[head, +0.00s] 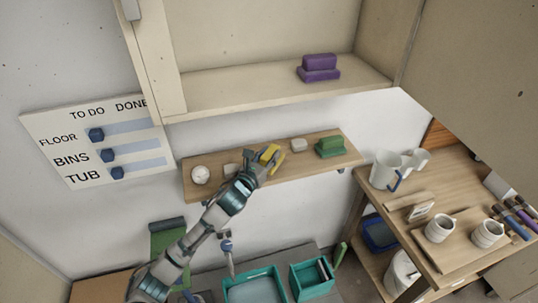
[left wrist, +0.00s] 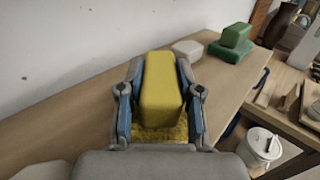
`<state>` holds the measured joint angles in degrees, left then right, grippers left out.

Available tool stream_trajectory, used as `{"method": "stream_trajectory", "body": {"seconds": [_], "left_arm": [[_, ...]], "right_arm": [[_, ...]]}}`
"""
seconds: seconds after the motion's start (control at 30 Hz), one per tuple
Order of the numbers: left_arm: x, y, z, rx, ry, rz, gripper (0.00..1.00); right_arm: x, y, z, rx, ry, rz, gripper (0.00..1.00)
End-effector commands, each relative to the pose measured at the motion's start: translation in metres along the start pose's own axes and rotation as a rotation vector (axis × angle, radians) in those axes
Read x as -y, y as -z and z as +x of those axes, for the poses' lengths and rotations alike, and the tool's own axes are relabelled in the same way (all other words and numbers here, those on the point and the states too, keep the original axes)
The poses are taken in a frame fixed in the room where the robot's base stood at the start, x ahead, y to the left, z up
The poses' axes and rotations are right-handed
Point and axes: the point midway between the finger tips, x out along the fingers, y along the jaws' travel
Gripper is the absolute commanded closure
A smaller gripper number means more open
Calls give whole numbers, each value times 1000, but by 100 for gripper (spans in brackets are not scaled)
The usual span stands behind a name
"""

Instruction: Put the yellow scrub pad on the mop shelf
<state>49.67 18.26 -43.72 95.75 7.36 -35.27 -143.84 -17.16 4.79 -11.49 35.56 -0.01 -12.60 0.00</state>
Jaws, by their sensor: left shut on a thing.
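The yellow scrub pad (head: 269,153) is at the wooden wall shelf (head: 213,185), near its middle. My left gripper (head: 265,162) is shut on it. In the left wrist view the pad (left wrist: 161,92) sits between the two fingers, with a smooth block on top and a rough base below. The wooden shelf (left wrist: 62,115) lies under and around it; I cannot tell whether the pad touches the board. My right gripper is not in view.
On the shelf are a white round thing (head: 200,174), a small pale block (head: 298,145) and a green scrub pad (head: 330,147). A purple pad (head: 319,67) is on the upper shelf (head: 230,98). White pitchers (head: 385,170) and mugs stand on the right table. Teal tubs (head: 254,289) are below.

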Motion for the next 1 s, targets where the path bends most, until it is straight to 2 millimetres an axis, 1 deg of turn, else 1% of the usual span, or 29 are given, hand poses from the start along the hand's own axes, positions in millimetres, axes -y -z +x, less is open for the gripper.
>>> {"method": "stream_trajectory", "body": {"seconds": [0.17,0.6,0.63,0.67,0.7,1.0], "left_arm": [[0,2,0,0,0,0,100],[1,21,1,-15,1,-5,100],[1,21,1,-16,1,-5,58],[0,22,1,-17,1,-6,51],[0,22,1,-18,0,-6,41],[0,23,1,-21,-2,-8,40]], "right_arm": [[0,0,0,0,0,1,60],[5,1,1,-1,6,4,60],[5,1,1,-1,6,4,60],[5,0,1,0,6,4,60],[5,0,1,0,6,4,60],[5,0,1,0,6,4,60]]}}
